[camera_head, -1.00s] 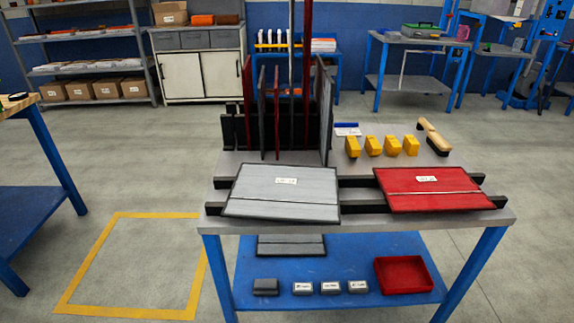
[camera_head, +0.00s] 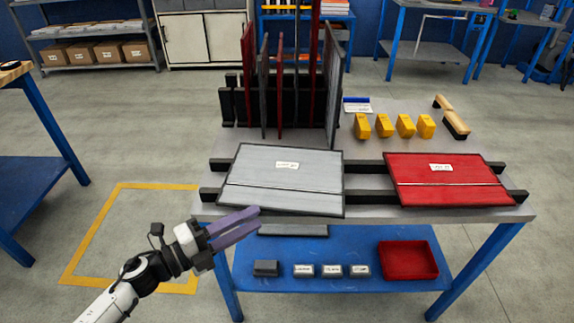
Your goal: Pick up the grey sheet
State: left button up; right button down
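The grey sheet (camera_head: 285,187) lies flat across black rails at the left front of the table, with a small white label near its back edge. Its front edge reaches the table's front edge. My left gripper (camera_head: 257,216) comes in from the lower left, its two purple fingers pointing right. In the picture its fingertips are just below the sheet's front edge; they appear apart from the sheet. A narrow gap shows between the fingers, with nothing seen in it. My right gripper is not in view.
A red sheet (camera_head: 446,180) lies on the rails at right. Upright grey and red panels stand in a black rack (camera_head: 233,108) behind. Several yellow blocks (camera_head: 383,126) and a brush (camera_head: 456,124) sit at the back right. A red tray (camera_head: 408,260) is on the blue lower shelf (camera_head: 350,240).

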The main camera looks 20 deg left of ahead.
aim_at(282, 203)
pick_arm(q)
jog(key=x, duration=0.9)
jog(key=shift+w+d+p, duration=0.1)
jog(key=shift+d+p, duration=0.2)
jog(key=shift+p, duration=0.05)
jog(key=shift+f, duration=0.1)
jog(key=shift+c, duration=0.2)
grip_shut()
